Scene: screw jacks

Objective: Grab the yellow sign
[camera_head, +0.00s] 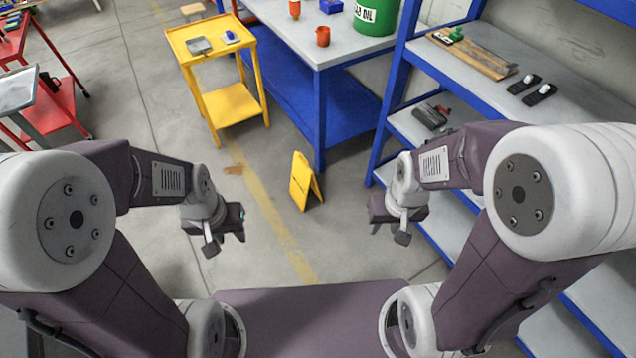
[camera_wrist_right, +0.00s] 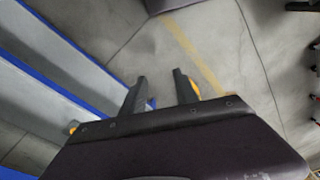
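The yellow sign (camera_head: 303,182) is a folding A-frame floor sign. It stands upright on the grey floor near the middle of the head view, beyond both grippers. My left gripper (camera_head: 225,240) is in front of it and to its left, with its fingers apart and nothing between them. My right gripper (camera_head: 389,233) is in front of it and to its right, also empty. The right wrist view shows the right gripper's two fingers (camera_wrist_right: 160,92) spread apart over the floor. I cannot make out the sign in that view.
A yellow cart (camera_head: 215,60) stands at the back left. A blue workbench (camera_head: 330,55) with a green oil drum (camera_head: 376,16) is behind the sign. A blue-framed shelf (camera_head: 520,70) runs along the right, close to my right arm. The floor around the sign is clear.

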